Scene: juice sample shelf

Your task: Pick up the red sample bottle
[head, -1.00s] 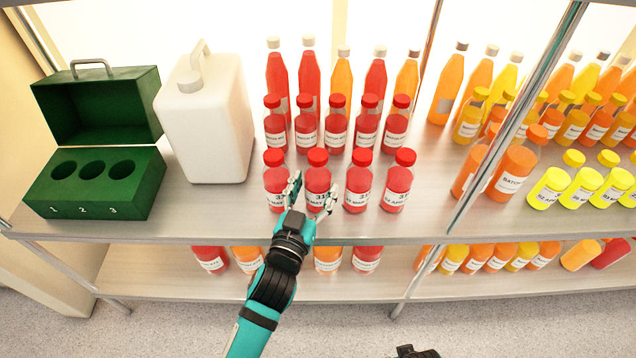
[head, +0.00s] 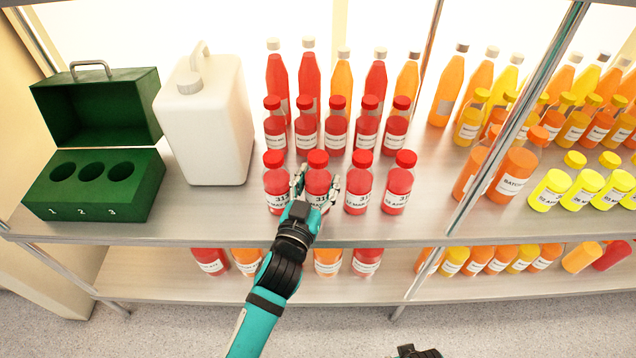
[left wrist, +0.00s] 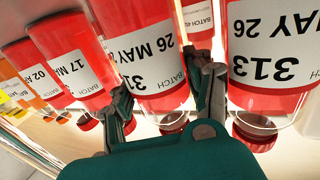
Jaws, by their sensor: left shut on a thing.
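Several red sample bottles with red caps and white labels stand in a front row on the upper shelf. My left gripper (head: 317,180) is shut on the second red bottle from the left (head: 317,158), one finger on each side of its body. The bottle looks upright and in line with its row. In the left wrist view the held bottle (left wrist: 150,40), its label reading "26 MAY", appears upside down between the fingers of my left gripper (left wrist: 162,82). A bottle labelled 313 (left wrist: 270,55) is close beside the right finger. A dark part, likely my right gripper (head: 418,352), shows at the bottom edge.
A green case (head: 60,212) with three empty round holes and an open lid stands at the left. A white canister (head: 205,125) stands beside it. More red bottles (head: 337,135) stand close behind. Shelf (head: 225,215) left of the front row is clear. A post (head: 500,140) rises at the right.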

